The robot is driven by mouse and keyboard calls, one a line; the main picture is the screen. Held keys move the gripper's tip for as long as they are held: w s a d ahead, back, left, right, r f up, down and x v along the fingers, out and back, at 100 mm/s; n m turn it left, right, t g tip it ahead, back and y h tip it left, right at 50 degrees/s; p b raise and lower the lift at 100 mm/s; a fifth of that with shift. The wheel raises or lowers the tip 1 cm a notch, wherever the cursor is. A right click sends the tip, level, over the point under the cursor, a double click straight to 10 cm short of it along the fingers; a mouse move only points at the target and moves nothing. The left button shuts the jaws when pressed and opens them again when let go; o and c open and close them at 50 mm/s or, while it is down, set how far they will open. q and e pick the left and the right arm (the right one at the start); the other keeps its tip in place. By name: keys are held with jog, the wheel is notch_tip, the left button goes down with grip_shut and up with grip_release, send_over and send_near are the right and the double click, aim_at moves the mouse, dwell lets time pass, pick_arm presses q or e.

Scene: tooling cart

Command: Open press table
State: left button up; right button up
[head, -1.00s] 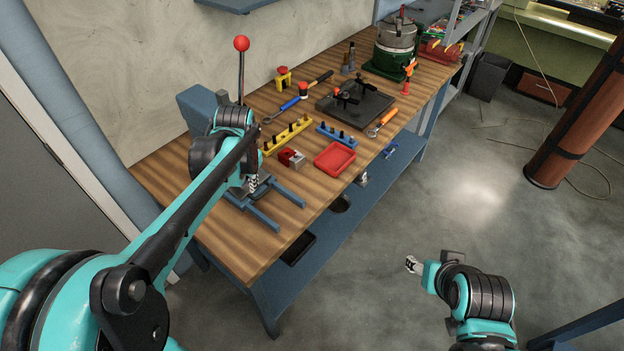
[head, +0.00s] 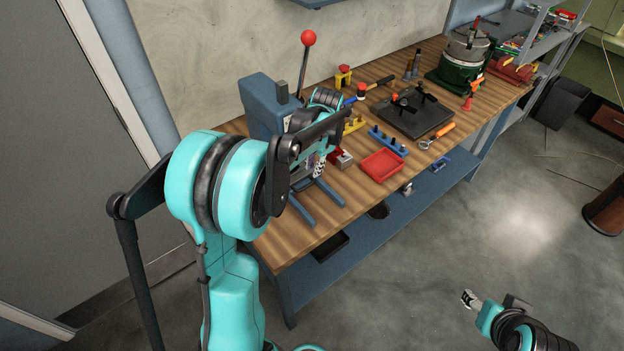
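The blue press (head: 262,104) stands at the left end of the wooden bench, with a red-ball lever (head: 308,38) upright above it. Blue rails (head: 328,197) extend from its lower front toward the bench edge. My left gripper (head: 319,168) is at the front of the press, just above the rails. My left arm covers most of the press front and its table. I cannot tell whether the gripper touches the table, or whether its fingers are open. My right gripper (head: 467,299) is away from the bench, over the floor, small in view and apparently empty.
On the bench (head: 275,252) are a red tray (head: 382,166), a blue peg rack (head: 388,141), a black plate fixture (head: 414,113), an orange-handled tool (head: 438,134) and a green machine (head: 460,72). A lower blue shelf (head: 365,235) runs below. The floor in front is clear.

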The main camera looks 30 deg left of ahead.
aim_at(311, 184)
pick_arm(q)
jog(key=f, duration=0.2)
jog(key=a+f+b, duration=0.1)
jog(key=f, duration=0.2)
jog(key=f+b, duration=0.1)
jog(key=f, duration=0.1)
jog(key=shift+w+a+f, duration=0.15)
grip_shut()
